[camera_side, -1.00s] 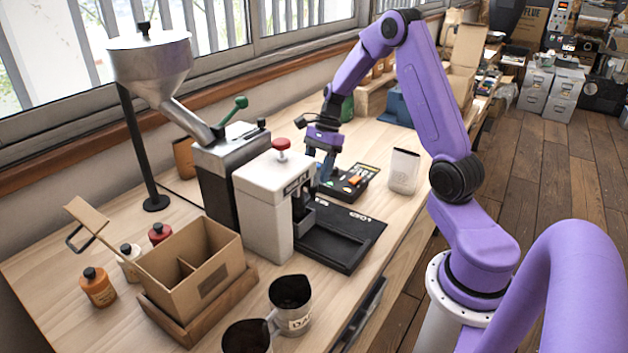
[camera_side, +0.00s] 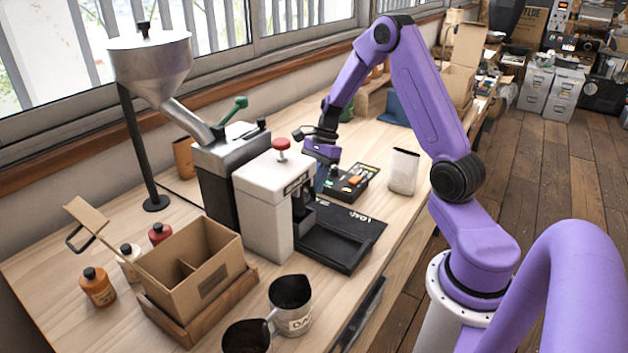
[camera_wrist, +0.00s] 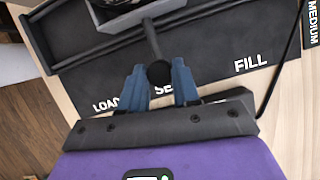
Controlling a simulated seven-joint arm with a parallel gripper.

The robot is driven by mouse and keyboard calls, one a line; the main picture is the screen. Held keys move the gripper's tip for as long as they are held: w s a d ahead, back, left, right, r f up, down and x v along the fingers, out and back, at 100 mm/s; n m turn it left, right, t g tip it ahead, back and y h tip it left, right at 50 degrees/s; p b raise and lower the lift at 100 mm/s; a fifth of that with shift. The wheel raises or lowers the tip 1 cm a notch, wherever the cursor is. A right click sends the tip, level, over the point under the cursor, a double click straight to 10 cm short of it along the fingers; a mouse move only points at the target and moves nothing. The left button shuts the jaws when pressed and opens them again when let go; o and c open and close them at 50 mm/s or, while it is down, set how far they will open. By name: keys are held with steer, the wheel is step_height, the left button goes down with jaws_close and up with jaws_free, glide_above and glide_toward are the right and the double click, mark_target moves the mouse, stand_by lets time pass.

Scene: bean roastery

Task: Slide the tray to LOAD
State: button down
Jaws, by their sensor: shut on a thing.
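The tray (camera_wrist: 140,14) shows only in part at the top edge of the wrist view, as a grey-rimmed box on a dark track. A rod (camera_wrist: 151,38) runs from it to a round black knob (camera_wrist: 159,73). My gripper (camera_wrist: 158,85) is shut on this knob, with a blue finger on each side. The dark base plate (camera_wrist: 215,68) reads LOAD at left, a partly covered SE... in the middle and FILL at right. The knob is by the middle label. In the side view my gripper (camera_side: 321,178) is beside the white press, its fingertips partly hidden.
The white press (camera_side: 268,205) with a red knob stands over the dark track (camera_side: 345,250). A button panel (camera_side: 350,185) and a white canister (camera_side: 403,171) stand close to my gripper. A cardboard box (camera_side: 195,265) and metal jugs (camera_side: 291,302) are at the front.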

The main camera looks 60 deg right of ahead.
steer(key=shift+s, duration=6.7)
steer(key=c, duration=0.9)
jaws_free()
steer(key=shift+s, duration=0.15)
steer(key=shift+o, duration=0.4)
steer(key=shift+w+d+r, duration=0.1)
steer(key=shift+w+r, duration=0.1)
steer(key=shift+r, duration=0.05)
steer(key=v, duration=1.7)
